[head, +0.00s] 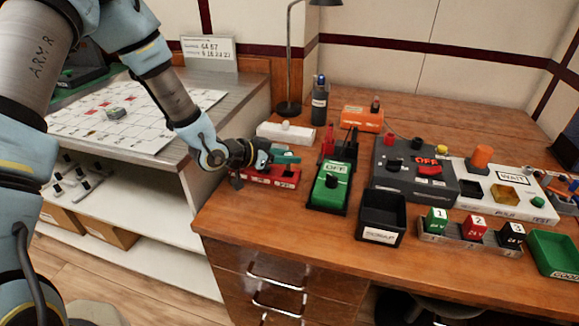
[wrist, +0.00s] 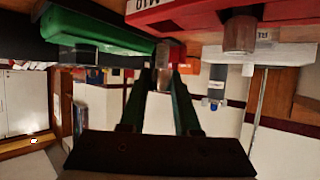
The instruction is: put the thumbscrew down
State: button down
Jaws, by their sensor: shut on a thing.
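My gripper (head: 287,157) reaches in from the left, its green fingers level just above the red block (head: 270,177) on the wooden bench. In the wrist view, which is upside down, the gripper (wrist: 161,75) is shut on a small grey metal piece, apparently the thumbscrew (wrist: 163,53). The red block (wrist: 200,12) with its partly visible lettering fills the top there, and a brownish metal stud (wrist: 240,35) stands on it. I cannot tell whether the thumbscrew touches the block. I cannot make out the thumbscrew in the head view.
The green OFF switch box (head: 331,187) stands right of the red block, with a black bin (head: 381,217) beyond. A white block (head: 286,134), a bottle (head: 320,100) and a lamp (head: 289,107) stand behind. Bare bench (head: 260,222) lies in front of the block.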

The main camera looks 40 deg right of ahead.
aim_at(287, 169)
jog(key=shift+f+p, duration=0.3)
jog(key=shift+f, duration=1.6)
jog(key=shift+f, duration=0.2)
jog(key=c, duration=0.6)
grip_release()
jog(key=shift+r, duration=0.1)
jog(key=shift+r, duration=0.1)
jog(key=shift+w+a+r, duration=0.1)
jog(key=shift+a, duration=0.1)
jog(key=b+v, duration=0.2)
jog(key=v, duration=0.9)
jog(key=shift+a+r+b, duration=0.15)
jog(key=shift+a+b, duration=0.15)
jog(key=shift+b, duration=0.05)
